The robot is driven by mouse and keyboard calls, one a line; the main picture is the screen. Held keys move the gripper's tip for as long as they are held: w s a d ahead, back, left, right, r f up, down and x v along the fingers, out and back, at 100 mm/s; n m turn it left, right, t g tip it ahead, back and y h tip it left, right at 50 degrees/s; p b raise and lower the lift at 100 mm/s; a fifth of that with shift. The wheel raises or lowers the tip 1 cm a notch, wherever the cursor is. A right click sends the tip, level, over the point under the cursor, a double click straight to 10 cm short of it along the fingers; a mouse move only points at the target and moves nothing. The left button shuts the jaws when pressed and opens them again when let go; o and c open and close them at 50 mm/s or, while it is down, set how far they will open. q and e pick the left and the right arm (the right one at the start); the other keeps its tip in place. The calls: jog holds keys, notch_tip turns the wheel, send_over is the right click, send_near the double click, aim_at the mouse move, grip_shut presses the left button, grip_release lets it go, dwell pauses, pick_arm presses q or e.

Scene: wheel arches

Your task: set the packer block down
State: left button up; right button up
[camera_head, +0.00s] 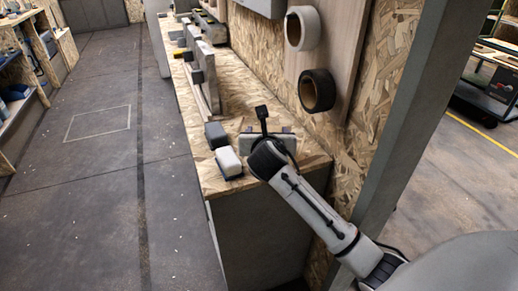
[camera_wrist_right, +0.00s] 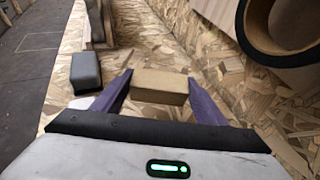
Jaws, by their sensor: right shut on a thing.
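The packer block (camera_wrist_right: 158,92), a tan rectangular block, sits between the two purple fingers of my right gripper (camera_wrist_right: 160,78) in the right wrist view. The right gripper is shut on it, low over the near end of the wood-chip-board bench (camera_head: 232,88). I cannot tell whether the block touches the bench. My left gripper is in neither view.
Two rolls, one white (camera_head: 302,28) and one black (camera_head: 317,91), hang on the wall panel to the right. The bench's left edge is close.

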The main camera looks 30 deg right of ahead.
notch_tip(320, 180, down, 6)
jog(key=shift+r+b, duration=0.1)
jog(key=shift+b, duration=0.5)
jog(key=o, duration=0.8)
